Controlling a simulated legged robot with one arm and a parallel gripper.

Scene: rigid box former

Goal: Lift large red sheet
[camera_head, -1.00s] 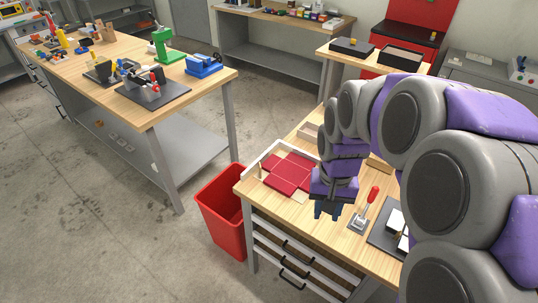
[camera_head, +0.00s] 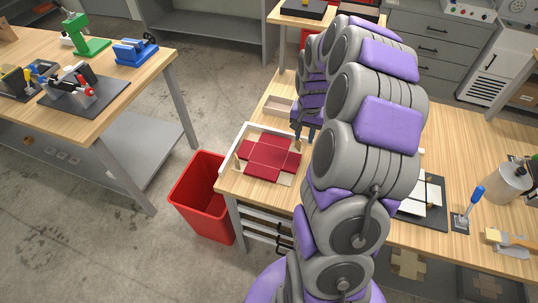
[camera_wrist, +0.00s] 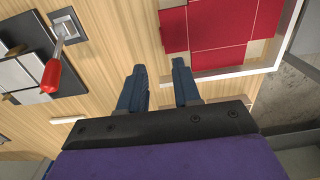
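The large red sheet (camera_head: 268,157) lies flat in a cross shape within a white-edged frame (camera_head: 234,147) on the wooden table. It also shows at the top of the wrist view (camera_wrist: 222,24). In the head view my gripper (camera_head: 304,135) is just to the right of the sheet, partly hidden by my arm.
A red-handled tool on a metal plate (camera_wrist: 68,24) is at left in the wrist view. A red bin (camera_head: 203,197) stands on the floor beside the table. A shallow wooden tray (camera_head: 279,108) sits behind the frame. A blue-handled tool (camera_head: 468,208) is at the right.

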